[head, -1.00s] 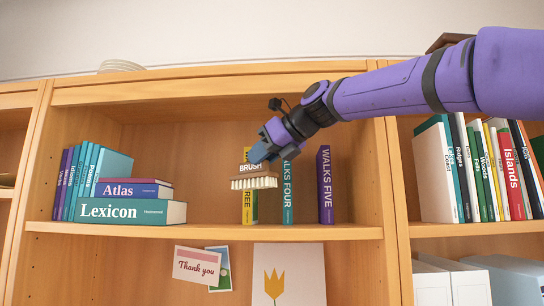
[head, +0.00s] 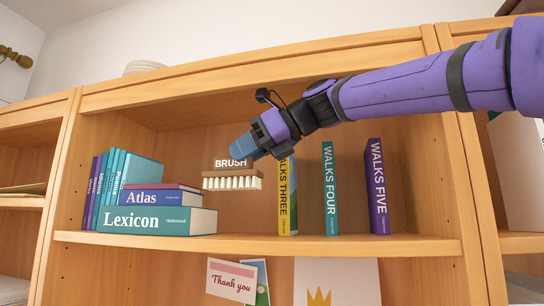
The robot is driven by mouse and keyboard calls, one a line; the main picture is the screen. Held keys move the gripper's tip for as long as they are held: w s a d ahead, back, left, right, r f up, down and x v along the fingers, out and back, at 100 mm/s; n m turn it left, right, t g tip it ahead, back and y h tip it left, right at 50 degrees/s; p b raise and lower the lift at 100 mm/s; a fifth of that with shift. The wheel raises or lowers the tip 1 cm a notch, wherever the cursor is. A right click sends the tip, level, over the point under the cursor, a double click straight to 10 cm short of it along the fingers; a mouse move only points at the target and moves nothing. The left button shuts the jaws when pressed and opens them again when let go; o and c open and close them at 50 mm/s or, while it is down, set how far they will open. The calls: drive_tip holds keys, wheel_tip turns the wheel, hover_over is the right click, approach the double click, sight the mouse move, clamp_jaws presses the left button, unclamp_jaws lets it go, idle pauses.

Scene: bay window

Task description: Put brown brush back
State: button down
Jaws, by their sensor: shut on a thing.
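The brown brush (head: 216,174) with pale bristles is held in the air in front of the wide shelf opening, bristles down. My gripper (head: 243,148) reaches in from the right and is shut on the brush's top, partly hiding its label. The brush appears above the shelf board (head: 255,243), between the Lexicon book (head: 150,221) and the yellow Walks Three book (head: 284,215). How deep it is relative to the shelf front I cannot tell.
Walks Four (head: 330,190) and Walks Five (head: 377,190) stand upright to the right with gaps between. The Atlas book (head: 150,198) lies on Lexicon beside several upright teal and purple books. A bare stretch of board shows below the brush. A thank-you card (head: 232,280) hangs underneath.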

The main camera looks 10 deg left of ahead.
sight(256, 188)
drive_tip(key=shift+s+a+r, duration=0.1)
drive_tip(key=shift+r, duration=0.1)
drive_tip(key=shift+s, duration=0.1)
drive_tip(key=shift+d+f, duration=0.1)
drive_tip(key=shift+d, duration=0.1)
drive_tip(key=shift+s+d+f, duration=0.1)
drive_tip(key=shift+f, duration=4.1)
drive_tip(key=shift+f, duration=0.25)
drive_tip(key=c, duration=0.9)
unclamp_jaws()
